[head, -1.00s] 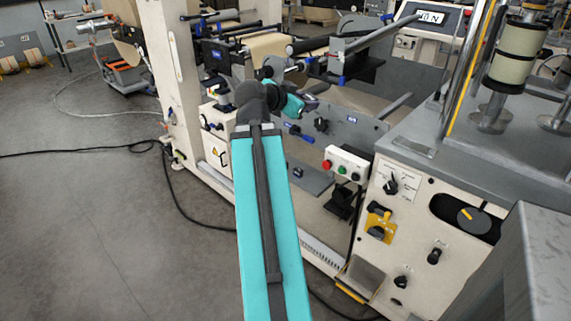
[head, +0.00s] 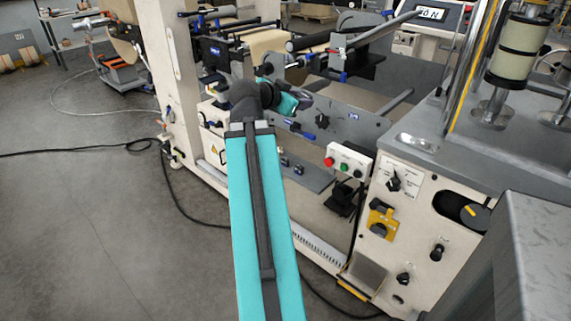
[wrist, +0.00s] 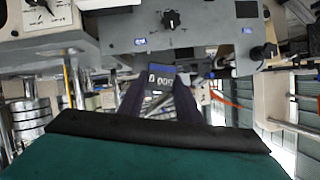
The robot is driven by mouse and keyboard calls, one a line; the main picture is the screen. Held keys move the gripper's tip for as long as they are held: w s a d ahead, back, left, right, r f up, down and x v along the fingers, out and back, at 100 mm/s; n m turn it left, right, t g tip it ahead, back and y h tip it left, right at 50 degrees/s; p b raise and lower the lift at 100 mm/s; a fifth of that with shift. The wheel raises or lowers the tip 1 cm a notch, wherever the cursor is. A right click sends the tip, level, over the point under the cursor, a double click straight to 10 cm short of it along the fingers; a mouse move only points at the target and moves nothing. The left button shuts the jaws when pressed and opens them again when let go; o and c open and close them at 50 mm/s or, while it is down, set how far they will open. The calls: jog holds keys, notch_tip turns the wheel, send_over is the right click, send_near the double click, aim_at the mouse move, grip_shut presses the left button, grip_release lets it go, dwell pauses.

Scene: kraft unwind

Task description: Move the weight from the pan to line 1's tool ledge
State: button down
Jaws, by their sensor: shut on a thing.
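My gripper (head: 300,101) is at the end of the teal arm, in front of the grey side plate of the machine. In the wrist view its two dark fingers (wrist: 160,92) reach forward and close in on each other. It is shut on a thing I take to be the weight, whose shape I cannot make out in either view. A grey ledge (head: 312,178) with small dark blocks on it lies low on the machine, below and beside the gripper. I cannot tell whether it is line 1's tool ledge. I cannot pick out the pan.
A control box (head: 347,161) with red and green buttons stands right of the gripper. A cream cabinet (head: 408,215) with knobs is farther right. The plate's black knob (head: 322,120) is close to the gripper. A black cable (head: 180,200) lies on the open floor at left.

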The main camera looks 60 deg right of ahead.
jog(key=w+d+f+b, duration=0.1)
jog(key=w+f+b, duration=0.3)
jog(key=f, duration=0.8)
jog(key=w+d+f+n+b, duration=0.1)
jog(key=f+b, duration=0.4)
jog(key=f, duration=0.8)
jog(key=w+d+f+g+b, duration=0.1)
jog(key=w+d+f+b, duration=0.2)
jog(key=f, duration=1)
jog(key=w+b, duration=0.2)
jog(key=w, duration=0.1)
jog(key=shift+w+d+f+n+b, duration=0.2)
jog(key=shift+w+d+n+b, duration=0.1)
jog(key=shift+n, duration=0.1)
send_over(311, 183)
jog(key=shift+d+f, duration=0.2)
jog(key=shift+f, duration=0.55)
jog(key=shift+f+b, duration=0.3)
jog(key=shift+f, duration=1.45)
jog(key=shift+f, duration=0.15)
